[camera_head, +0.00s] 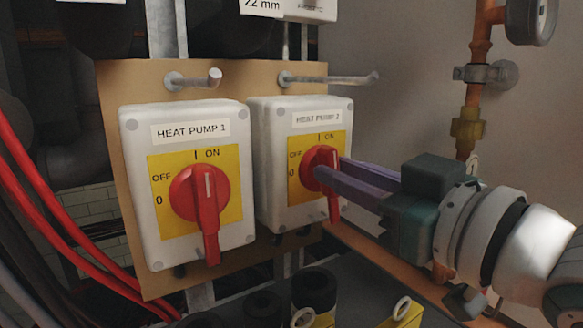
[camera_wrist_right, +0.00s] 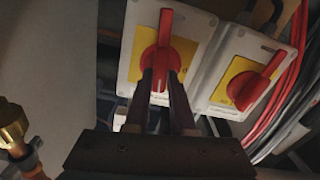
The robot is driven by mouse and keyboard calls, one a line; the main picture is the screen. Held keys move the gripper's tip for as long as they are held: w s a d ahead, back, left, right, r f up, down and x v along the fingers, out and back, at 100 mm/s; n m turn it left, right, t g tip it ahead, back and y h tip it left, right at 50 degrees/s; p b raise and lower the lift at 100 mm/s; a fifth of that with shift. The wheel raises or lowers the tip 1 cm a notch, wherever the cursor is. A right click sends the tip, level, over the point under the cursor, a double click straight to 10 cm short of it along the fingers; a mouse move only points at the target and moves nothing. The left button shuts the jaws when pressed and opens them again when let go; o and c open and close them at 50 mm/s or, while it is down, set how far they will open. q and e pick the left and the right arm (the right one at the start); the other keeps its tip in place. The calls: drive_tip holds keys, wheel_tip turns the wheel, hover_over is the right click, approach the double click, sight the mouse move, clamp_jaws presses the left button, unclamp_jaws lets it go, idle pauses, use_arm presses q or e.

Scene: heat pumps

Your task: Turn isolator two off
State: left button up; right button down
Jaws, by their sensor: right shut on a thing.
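Isolator two is a white box (camera_head: 272,185) labelled HEAT PUMP 2 with a yellow plate and a red rotary handle (camera_head: 333,207). The handle's grip hangs downward, near the upright ON line; its exact angle is partly hidden by my fingers. My right gripper (camera_head: 329,167) comes in from the right with its purple fingers on either side of the handle's grip, shut on it. In the right wrist view the fingers (camera_wrist_right: 161,75) also straddle the red handle (camera_wrist_right: 166,30). My left gripper is not in view.
Beside it on the left is the HEAT PUMP 1 isolator (camera_head: 140,205), its red handle (camera_head: 208,215) hanging down with its mark toward ON. Metal pegs (camera_head: 325,79) stick out above both boxes. Red cables (camera_head: 50,205) run at left, a copper pipe (camera_head: 480,50) at right.

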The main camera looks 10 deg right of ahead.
drive_tip(key=shift+s+a+f+n+p, duration=0.1)
drive_tip(key=shift+n+p, duration=0.15)
drive_tip(key=shift+n, duration=2.4)
drive_tip(key=shift+w+a+f+n+p, duration=0.1)
drive_tip(key=shift+n+p, duration=0.2)
drive_tip(key=shift+n, duration=2.3)
drive_tip(key=shift+s+a+f+n+p, duration=0.1)
drive_tip(key=shift+n+p, duration=0.15)
drive_tip(key=shift+n, duration=2.4)
drive_tip(key=c, duration=0.8)
unclamp_jaws()
drive_tip(key=shift+o, duration=0.2)
drive_tip(key=shift+s+d, duration=0.1)
